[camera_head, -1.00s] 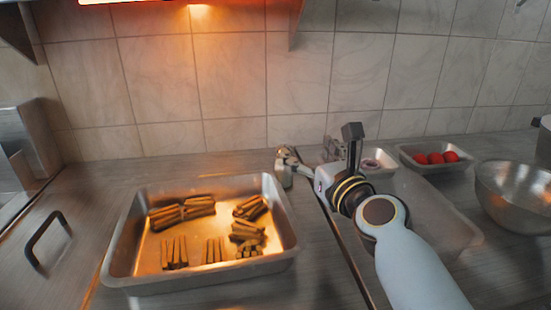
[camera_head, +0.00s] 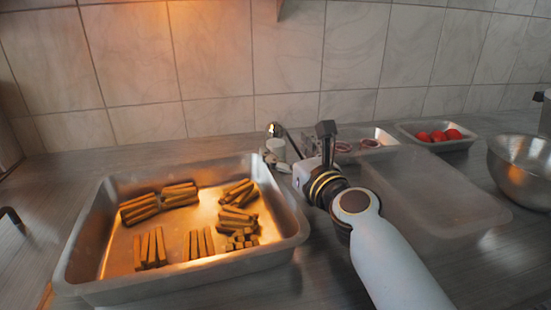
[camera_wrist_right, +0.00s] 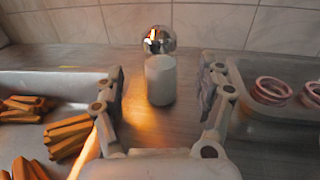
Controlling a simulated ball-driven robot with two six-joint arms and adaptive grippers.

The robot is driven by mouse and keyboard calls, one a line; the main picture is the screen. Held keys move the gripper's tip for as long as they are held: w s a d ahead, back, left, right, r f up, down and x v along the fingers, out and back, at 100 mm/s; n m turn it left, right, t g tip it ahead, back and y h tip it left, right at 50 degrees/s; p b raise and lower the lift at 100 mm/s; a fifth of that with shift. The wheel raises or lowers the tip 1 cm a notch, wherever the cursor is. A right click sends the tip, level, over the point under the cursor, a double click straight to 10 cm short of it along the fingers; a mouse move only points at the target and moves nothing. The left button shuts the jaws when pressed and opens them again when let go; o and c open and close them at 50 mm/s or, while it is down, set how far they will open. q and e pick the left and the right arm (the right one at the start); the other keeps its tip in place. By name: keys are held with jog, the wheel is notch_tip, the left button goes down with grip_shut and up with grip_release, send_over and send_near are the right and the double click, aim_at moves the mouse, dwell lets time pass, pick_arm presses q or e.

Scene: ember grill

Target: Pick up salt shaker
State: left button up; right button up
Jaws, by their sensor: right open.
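The salt shaker (camera_head: 276,148) is a white cylinder with a shiny domed metal top. It stands upright on the counter, just behind the right corner of the tray of stick bundles. In the right wrist view the salt shaker (camera_wrist_right: 160,82) is centred, ahead of and between the spread fingers, with a gap on each side. My right gripper (camera_head: 287,166) is open and empty, low over the counter and pointing at the shaker. The fingers of my right gripper (camera_wrist_right: 163,75) show at both sides in the wrist view. My left gripper is not in view.
A metal tray (camera_head: 283,250) with several stick bundles lies left of my gripper. Right of it are a translucent bin (camera_head: 450,205), a small tray with pink rings (camera_head: 345,147), a tray of red tomatoes (camera_head: 440,134) and a metal bowl (camera_head: 522,170). A tiled wall (camera_head: 230,60) closes the back.

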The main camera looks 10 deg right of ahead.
aim_at(280, 142)
jog(key=w, duration=0.4)
jog(key=w+a+b, duration=0.1)
jog(key=w, duration=0.1)
jog(key=shift+a, duration=0.1)
grip_shut()
dwell(0.3)
